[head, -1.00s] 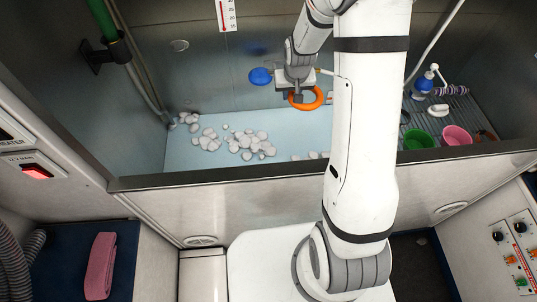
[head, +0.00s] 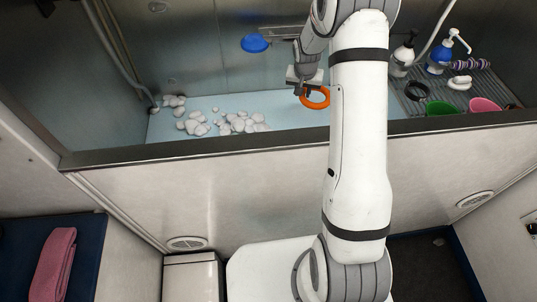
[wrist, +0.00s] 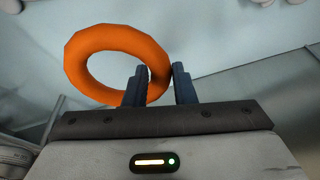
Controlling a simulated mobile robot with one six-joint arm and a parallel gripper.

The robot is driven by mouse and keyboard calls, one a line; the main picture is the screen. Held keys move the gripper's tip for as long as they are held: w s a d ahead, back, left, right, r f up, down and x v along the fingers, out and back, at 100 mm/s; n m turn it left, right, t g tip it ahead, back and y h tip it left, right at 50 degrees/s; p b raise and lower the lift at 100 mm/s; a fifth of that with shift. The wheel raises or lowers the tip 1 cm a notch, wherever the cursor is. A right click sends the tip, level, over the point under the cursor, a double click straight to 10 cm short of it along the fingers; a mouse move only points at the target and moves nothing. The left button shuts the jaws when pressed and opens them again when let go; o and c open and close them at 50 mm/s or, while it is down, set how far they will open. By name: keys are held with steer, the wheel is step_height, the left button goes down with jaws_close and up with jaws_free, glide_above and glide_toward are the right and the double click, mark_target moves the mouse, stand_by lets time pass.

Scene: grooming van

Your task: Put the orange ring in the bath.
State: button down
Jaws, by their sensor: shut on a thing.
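The orange ring (head: 317,103) is held by my gripper (head: 302,92) over the bath. In the wrist view, the two dark fingers of my gripper (wrist: 160,85) are shut on one side of the orange ring (wrist: 85,45), and most of the ring sticks out to the left. The bath (head: 290,115) has a light blue floor and metal walls, with a rim along the front. The ring looks above the bath floor, but its exact height is hard to tell. My arm hides part of the bath on the right.
White foam clumps (head: 240,123) lie on the bath floor at left. A blue round thing (head: 255,43) is at the back wall. A grey rack (head: 430,90) at right holds bottles, a green cup (head: 440,107) and a pink cup (head: 484,104). A pink towel (head: 54,262) lies front left.

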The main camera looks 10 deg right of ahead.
steer(key=m+b, duration=0.1)
steer(key=b, duration=0.2)
glide_above(303, 121)
step_height(303, 121, down, 6)
steer(key=f, duration=0.9)
steer(key=shift+s+a, duration=0.25)
steer(key=shift+s, duration=0.15)
steer(key=shift+f, duration=0.1)
steer(key=c, duration=1.2)
jaws_free()
steer(key=v, duration=1.2)
steer(key=shift+a, duration=0.15)
